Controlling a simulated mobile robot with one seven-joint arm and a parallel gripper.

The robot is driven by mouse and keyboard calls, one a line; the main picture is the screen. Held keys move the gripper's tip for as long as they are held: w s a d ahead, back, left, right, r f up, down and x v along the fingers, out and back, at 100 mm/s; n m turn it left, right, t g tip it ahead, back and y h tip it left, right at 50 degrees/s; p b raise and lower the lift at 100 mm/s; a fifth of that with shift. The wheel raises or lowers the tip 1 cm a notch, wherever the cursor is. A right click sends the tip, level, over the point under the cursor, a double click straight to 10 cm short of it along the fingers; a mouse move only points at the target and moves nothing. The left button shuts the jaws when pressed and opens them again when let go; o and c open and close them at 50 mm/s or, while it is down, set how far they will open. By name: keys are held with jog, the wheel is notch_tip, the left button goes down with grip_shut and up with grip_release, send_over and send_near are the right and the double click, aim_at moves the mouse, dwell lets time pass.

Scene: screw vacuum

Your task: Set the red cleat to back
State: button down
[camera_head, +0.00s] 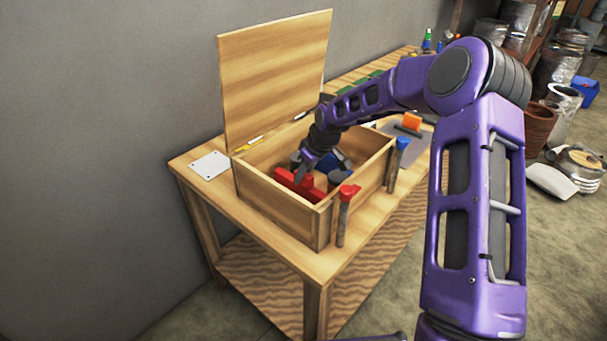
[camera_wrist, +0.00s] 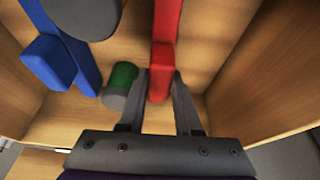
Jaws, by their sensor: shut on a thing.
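The red cleat (camera_head: 306,188) is a bright red piece inside the open wooden box (camera_head: 275,204), near its left wall in the head view. My gripper (camera_head: 300,176) reaches down into the box from above. In the wrist view, my gripper (camera_wrist: 161,88) has its two grey fingers on either side of a narrow part of the red cleat (camera_wrist: 165,45) and is shut on it. Part of the cleat is cut off by the top of the wrist view. I cannot tell whether it touches the box floor.
A blue piece (camera_wrist: 60,52), a green-ended cylinder (camera_wrist: 122,80) and a grey rounded part (camera_wrist: 88,15) are close by in the box. The raised lid (camera_head: 272,85) stands behind. Red-topped (camera_head: 343,220) and blue-topped (camera_head: 395,165) posts stand outside the front wall.

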dwell(0.7)
jog(key=shift+s+a+b, duration=0.35)
jog(key=shift+s+a, duration=0.9)
jog(key=c, duration=0.6)
grip_release()
jog(key=shift+r, duration=0.1)
jog(key=p+v, duration=0.2)
jog(key=v, duration=1.5)
jog(key=shift+d+r, duration=0.1)
